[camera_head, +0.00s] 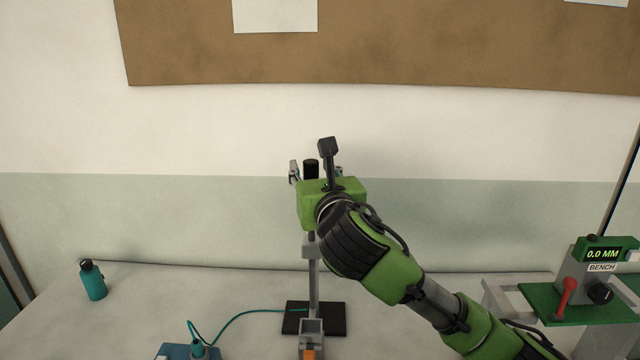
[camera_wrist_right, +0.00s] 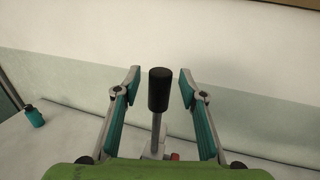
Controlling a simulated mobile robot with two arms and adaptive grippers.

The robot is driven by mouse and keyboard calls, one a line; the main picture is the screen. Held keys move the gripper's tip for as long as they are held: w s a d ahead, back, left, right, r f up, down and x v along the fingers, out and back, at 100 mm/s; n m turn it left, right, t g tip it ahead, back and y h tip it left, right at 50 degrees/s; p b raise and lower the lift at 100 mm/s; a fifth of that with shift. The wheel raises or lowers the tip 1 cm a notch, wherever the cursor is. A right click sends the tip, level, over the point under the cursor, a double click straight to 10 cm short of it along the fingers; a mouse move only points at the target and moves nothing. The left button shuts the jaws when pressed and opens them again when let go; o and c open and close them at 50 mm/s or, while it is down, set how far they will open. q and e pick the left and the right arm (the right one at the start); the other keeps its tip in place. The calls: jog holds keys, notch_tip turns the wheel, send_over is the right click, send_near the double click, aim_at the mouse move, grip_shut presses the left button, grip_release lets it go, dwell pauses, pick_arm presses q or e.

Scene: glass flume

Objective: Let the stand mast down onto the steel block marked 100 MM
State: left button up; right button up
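The stand mast, a grey upright pole (camera_head: 314,285), rises from a black base plate on the bench. Its black cylindrical grip (camera_wrist_right: 158,90) is at the top and also shows in the head view (camera_head: 311,168). My right gripper (camera_head: 316,171) is at the top of the mast with its fingers apart. In the right wrist view its two teal-lined fingers (camera_wrist_right: 160,76) stand either side of the black grip, with a visible gap on both sides. No block with a readable 100 MM mark shows. My left gripper is not in view.
A green unit (camera_head: 604,254) reading 0.0 MM, labelled BENCH, with a red lever (camera_head: 565,297), stands at right. A teal bottle (camera_head: 93,281) is at left. A blue box (camera_head: 180,351) with a teal cable and a grey square-topped piece (camera_head: 311,327) are at the front.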

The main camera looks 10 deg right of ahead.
jog(key=s, duration=1)
jog(key=shift+f, duration=0.1)
